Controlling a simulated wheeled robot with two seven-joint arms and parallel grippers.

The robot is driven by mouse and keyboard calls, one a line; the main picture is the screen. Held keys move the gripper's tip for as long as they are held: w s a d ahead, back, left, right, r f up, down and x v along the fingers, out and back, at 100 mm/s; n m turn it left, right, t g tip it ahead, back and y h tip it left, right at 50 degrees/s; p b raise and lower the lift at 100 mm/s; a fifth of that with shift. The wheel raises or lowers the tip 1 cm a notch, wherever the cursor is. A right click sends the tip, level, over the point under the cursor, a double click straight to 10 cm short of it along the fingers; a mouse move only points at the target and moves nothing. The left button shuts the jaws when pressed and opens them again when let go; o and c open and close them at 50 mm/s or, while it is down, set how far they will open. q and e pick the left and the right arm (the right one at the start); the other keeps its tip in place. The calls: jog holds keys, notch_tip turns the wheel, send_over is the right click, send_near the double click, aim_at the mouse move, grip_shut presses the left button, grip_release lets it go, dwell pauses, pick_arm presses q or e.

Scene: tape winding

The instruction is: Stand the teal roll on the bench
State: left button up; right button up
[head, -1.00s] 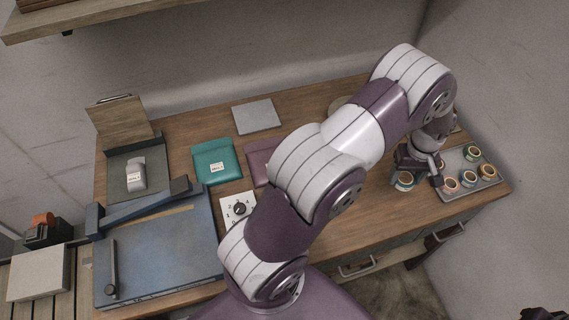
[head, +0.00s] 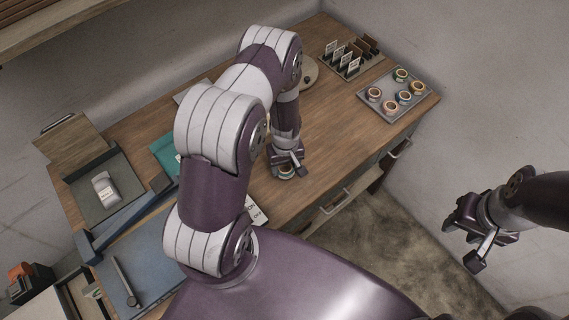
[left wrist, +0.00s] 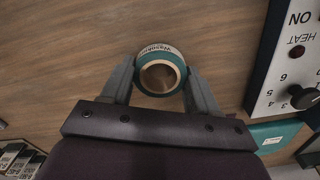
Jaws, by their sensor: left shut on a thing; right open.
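The teal roll (left wrist: 162,57) is a small ring with a teal outer band, a white printed label and a tan core. In the left wrist view it is between the two fingers of my left gripper (left wrist: 162,85), which is shut on it. In the head view my left gripper (head: 287,168) is low over the front part of the wooden bench (head: 335,125), with the roll (head: 286,174) under its fingers. Whether the roll touches the bench I cannot tell. My right gripper (head: 468,240) is open and empty, out over the floor at the right.
A grey tray (head: 376,108) with several rolls is at the bench's right end, by a rack of cards (head: 350,58). A dial panel (left wrist: 290,75) is close beside the left gripper. A blue board (head: 145,262) lies at left. Bench right of the gripper is clear.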

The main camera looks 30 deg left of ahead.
pick_arm(q)
notch_tip(320, 180, down, 2)
jog(key=shift+w+d+f, duration=0.1)
jog(key=shift+w+f, duration=0.05)
jog(key=shift+f, duration=0.1)
jog(key=shift+f, duration=0.15)
jog(key=o, duration=1)
